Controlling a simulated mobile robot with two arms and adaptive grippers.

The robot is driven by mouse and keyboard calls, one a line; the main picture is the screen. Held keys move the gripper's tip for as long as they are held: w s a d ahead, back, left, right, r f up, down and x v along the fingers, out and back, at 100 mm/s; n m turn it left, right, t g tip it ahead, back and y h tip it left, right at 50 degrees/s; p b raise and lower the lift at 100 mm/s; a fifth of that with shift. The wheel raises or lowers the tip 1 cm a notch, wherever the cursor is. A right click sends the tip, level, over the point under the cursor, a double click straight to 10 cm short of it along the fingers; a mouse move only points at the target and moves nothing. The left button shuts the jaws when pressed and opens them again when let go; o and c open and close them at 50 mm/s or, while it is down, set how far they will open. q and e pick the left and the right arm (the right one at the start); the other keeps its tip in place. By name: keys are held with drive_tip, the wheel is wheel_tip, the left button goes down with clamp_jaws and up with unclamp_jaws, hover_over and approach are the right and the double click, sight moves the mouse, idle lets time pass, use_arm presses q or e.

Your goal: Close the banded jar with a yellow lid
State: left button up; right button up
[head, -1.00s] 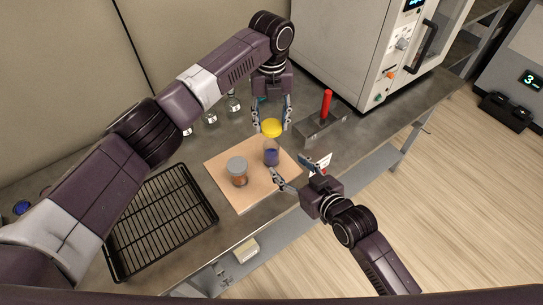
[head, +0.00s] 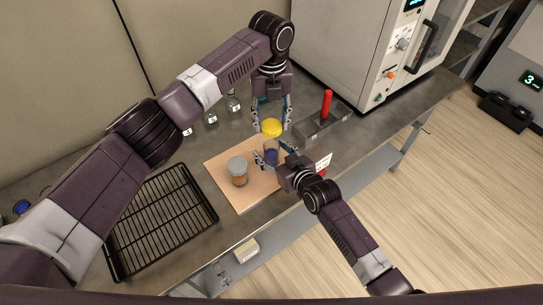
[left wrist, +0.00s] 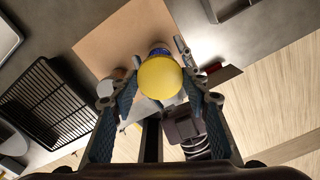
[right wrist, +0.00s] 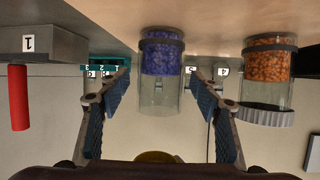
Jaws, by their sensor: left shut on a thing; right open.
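The yellow lid (head: 272,126) is held between the fingers of my left gripper (head: 271,122), above an open clear jar of blue pieces (head: 271,157). The lid also shows in the left wrist view (left wrist: 160,80), covering most of that jar. In the right wrist view, which looks upside down, the blue jar (right wrist: 160,60) is upright with a dark band (right wrist: 162,37) near its base. My right gripper (right wrist: 158,85) is open, its fingers on either side of this jar, apparently apart from it. A second banded jar (right wrist: 268,65), with orange pieces, wears a grey lid (right wrist: 264,114).
Both jars stand on a tan board (head: 222,152). A black wire rack (head: 160,225) lies left of it. A metal block (head: 322,128) with a red handle (head: 326,104) stands to the right. Small glass bottles (head: 211,117) are behind, and a large white machine (head: 350,50) is at the back.

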clamp_jaws()
use_arm(q)
hover_over(272, 141)
drive_tip(key=s, duration=0.2)
drive_tip(key=shift+s+f, duration=0.15)
drive_tip(key=shift+f, duration=2.35)
drive_tip(key=shift+f, duration=0.15)
drive_tip(key=shift+f, duration=0.75)
drive_tip(key=shift+f, duration=0.55)
drive_tip(key=o, duration=0.7)
